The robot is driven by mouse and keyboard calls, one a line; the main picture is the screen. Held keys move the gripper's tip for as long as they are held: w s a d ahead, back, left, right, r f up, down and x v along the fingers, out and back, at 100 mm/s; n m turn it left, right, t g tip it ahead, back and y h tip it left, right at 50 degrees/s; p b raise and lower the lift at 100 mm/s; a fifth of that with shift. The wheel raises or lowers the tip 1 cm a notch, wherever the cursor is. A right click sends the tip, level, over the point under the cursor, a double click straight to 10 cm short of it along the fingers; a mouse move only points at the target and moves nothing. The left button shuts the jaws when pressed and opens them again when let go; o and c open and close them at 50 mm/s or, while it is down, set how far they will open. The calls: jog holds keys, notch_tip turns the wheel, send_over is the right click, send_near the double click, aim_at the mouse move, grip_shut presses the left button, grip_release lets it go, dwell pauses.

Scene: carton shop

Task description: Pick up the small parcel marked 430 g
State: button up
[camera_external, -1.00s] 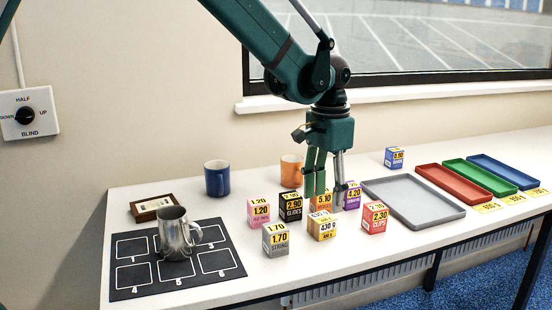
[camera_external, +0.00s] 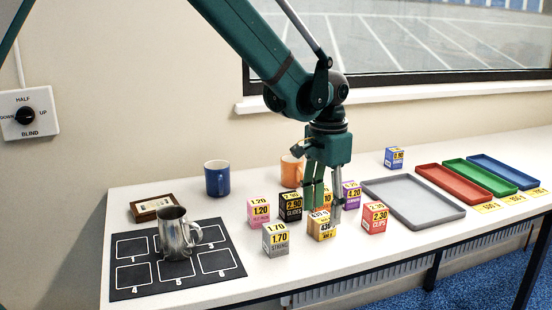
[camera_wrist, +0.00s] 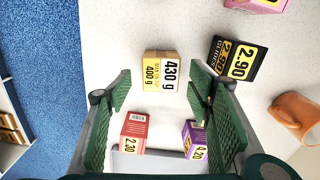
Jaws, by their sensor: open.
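The small cardboard parcel marked 430 g (camera_external: 321,231) stands on the white table in the front row of small boxes. My gripper (camera_external: 322,212) is open and empty, pointing down just above the parcel. In the external view its fingers partly cover the parcel's top. In the wrist view my gripper's two fingers (camera_wrist: 163,90) stand apart to the left and right of the parcel. I cannot tell whether either finger touches it.
Close by are the grey 1.70 box (camera_external: 276,240), red 2.30 box (camera_external: 374,219), black 2.90 box (camera_external: 290,206), pink 1.20 box (camera_external: 259,213) and purple 4.20 box (camera_external: 352,196). An orange box behind is mostly hidden. A grey tray (camera_external: 441,216) lies right; a metal jug (camera_external: 175,236) stands left.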

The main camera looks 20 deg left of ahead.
aim_at(322, 217)
jog(key=shift+a+f, duration=0.1)
jog(key=shift+f, duration=2)
jog(key=c, duration=1.2)
jog(key=shift+r, duration=5)
